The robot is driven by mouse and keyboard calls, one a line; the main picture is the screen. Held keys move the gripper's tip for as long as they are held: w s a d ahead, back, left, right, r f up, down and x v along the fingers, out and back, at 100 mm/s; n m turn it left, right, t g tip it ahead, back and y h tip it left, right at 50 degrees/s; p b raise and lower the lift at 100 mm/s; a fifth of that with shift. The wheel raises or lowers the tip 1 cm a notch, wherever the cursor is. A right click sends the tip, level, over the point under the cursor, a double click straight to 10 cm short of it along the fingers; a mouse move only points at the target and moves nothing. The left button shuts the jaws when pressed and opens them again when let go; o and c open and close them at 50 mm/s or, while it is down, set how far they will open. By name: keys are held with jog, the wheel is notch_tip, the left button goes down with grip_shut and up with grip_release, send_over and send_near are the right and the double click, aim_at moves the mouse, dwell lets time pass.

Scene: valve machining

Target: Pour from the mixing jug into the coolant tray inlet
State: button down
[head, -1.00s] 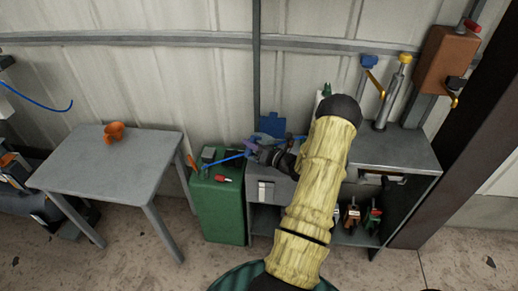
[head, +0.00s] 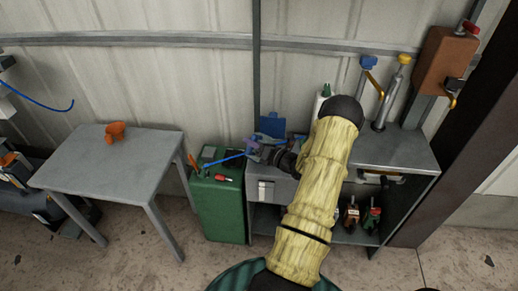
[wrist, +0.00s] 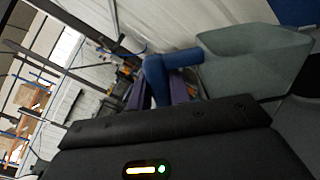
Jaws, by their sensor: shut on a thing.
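The mixing jug (wrist: 255,58) is a translucent grey-green vessel with a blue handle (wrist: 172,66). In the wrist view it lies tilted at the upper right. My gripper (wrist: 152,92) has purple fingers shut on the blue handle. In the head view my gripper (head: 264,152) is small, above the back of the bench beside the green cabinet, at the end of my yellow-sleeved arm. I cannot identify the coolant tray inlet with certainty; my arm hides part of the bench.
A green cabinet (head: 218,212) has small tools and a red item (head: 223,178) on top. A grey table (head: 100,165) at left carries an orange funnel-like part (head: 115,131). The grey bench (head: 395,150) bears upright posts at right. A blue panel (head: 272,125) stands behind my gripper.

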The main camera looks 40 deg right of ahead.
jog(key=shift+s+d+r+m+p, duration=0.1)
jog(key=shift+d+r+m+p, duration=0.2)
jog(key=shift+m+p, duration=0.25)
jog(key=shift+f, duration=0.1)
dwell(0.3)
jog(key=shift+w+d+m+p, duration=0.2)
jog(key=shift+d+m+p, duration=0.1)
jog(key=shift+m+p, duration=0.15)
dwell(1.6)
jog(key=shift+d+r+m+p, duration=0.2)
jog(key=shift+d+m+p, duration=0.1)
jog(key=shift+m, duration=0.1)
